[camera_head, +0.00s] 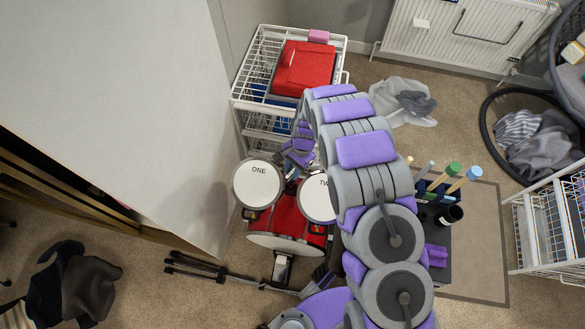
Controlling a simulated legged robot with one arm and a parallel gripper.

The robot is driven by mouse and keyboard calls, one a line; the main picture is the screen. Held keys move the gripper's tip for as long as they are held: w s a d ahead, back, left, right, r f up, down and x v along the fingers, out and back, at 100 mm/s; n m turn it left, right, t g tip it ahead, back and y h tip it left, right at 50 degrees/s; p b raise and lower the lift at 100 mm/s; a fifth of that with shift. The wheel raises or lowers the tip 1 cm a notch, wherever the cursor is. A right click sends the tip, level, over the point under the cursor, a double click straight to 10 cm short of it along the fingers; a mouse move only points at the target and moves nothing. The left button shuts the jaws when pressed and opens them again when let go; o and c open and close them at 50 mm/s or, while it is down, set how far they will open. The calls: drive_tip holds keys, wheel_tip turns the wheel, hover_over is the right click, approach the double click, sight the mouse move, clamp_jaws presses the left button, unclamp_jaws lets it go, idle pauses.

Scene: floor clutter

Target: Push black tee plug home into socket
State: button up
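My purple and grey arm reaches up from the bottom and bends over at the top. My gripper (298,158) points down between the two white drum pads of a red drum set (290,222). The left pad (257,184) reads "ONE". The right pad (318,198) reads "TW", and my arm covers the rest. A small dark part (291,178) shows between the pads just below my gripper; I cannot tell whether it is the black tee plug. No socket can be made out. The fingers are too small and covered to show whether they are open or shut.
A white wire rack (247,82) with a red case (304,68) stands behind the drums. A large pale panel (110,90) borders them on the left. A black stand (215,272) lies in front. A dark box (436,262) stands right of my arm.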

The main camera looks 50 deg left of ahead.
drive_tip(key=o, duration=0.3)
drive_tip(key=p+v, duration=0.2)
drive_tip(key=v, duration=1.5)
drive_tip(key=shift+r, duration=0.1)
idle(0.3)
